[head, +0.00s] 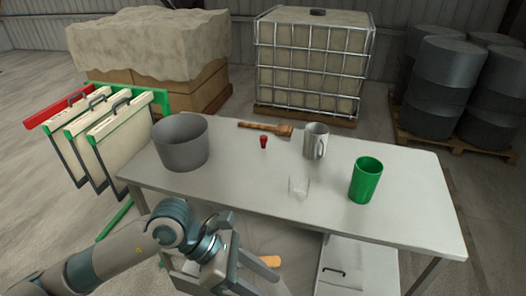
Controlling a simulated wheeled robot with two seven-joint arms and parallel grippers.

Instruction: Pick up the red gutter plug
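The red gutter plug (263,142) is a small red piece, wider at the top, standing on the grey table (232,188) near its back edge, just in front of a wooden-handled brush (265,128). Nothing touches the plug. My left gripper (250,277) is low at the bottom of the view, in front of the table's near edge and well away from the plug. Its fingertips are cut off or hard to make out, so I cannot tell whether it is open. My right gripper is not in view.
A grey bucket (181,143) stands left of the plug. A metal mug (315,141), a clear glass (299,186) and a green cup (366,180) stand to the right. The table between the near edge and the plug is clear. A rack of panels (122,140) stands left.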

